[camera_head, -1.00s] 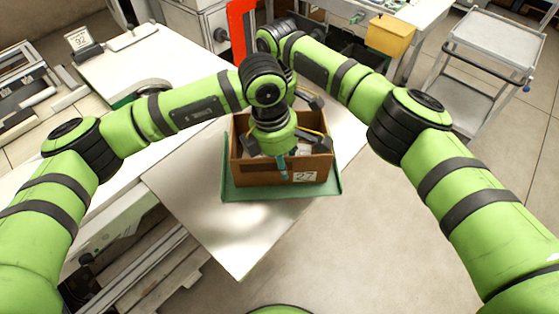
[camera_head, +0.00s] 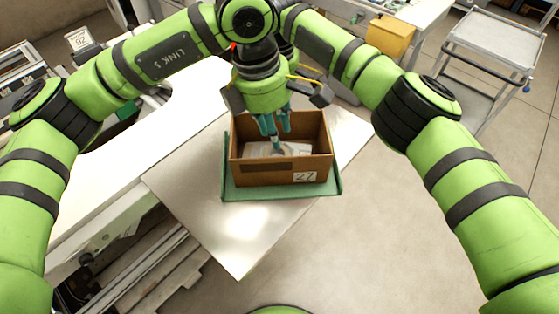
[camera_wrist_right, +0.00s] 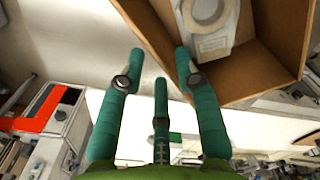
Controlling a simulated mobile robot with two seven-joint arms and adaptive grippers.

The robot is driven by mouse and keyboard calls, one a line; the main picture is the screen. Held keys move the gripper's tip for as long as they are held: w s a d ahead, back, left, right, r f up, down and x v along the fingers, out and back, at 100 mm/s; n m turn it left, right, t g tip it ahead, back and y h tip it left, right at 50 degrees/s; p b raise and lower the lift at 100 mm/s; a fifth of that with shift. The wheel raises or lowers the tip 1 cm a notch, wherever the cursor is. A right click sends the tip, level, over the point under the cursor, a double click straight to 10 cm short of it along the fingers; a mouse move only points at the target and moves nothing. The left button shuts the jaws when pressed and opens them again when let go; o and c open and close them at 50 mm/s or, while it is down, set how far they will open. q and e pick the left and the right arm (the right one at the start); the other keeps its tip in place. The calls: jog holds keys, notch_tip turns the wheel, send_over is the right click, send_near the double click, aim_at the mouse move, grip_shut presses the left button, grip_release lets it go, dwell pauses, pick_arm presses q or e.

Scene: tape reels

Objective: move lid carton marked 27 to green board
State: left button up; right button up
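The carton marked 27 (camera_head: 262,176) is an open brown box with a white 27 label on its front. It rests upright on the green board (camera_head: 232,193), with pale contents inside. A pale ring-shaped reel (camera_wrist_right: 208,12) shows inside. No separate lid is visible.
The green board lies on a pale metal table (camera_head: 225,240). A long white worktop (camera_head: 110,190) adjoins at left, with a marker labelled 92 (camera_head: 78,39) beyond. A yellow bin (camera_head: 390,36) and a grey trolley (camera_head: 495,42) stand at back right. An orange-red piece (camera_wrist_right: 40,110) shows in the right wrist view.

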notch_tip(320, 180, up, 7)
jog(key=shift+f, duration=0.2)
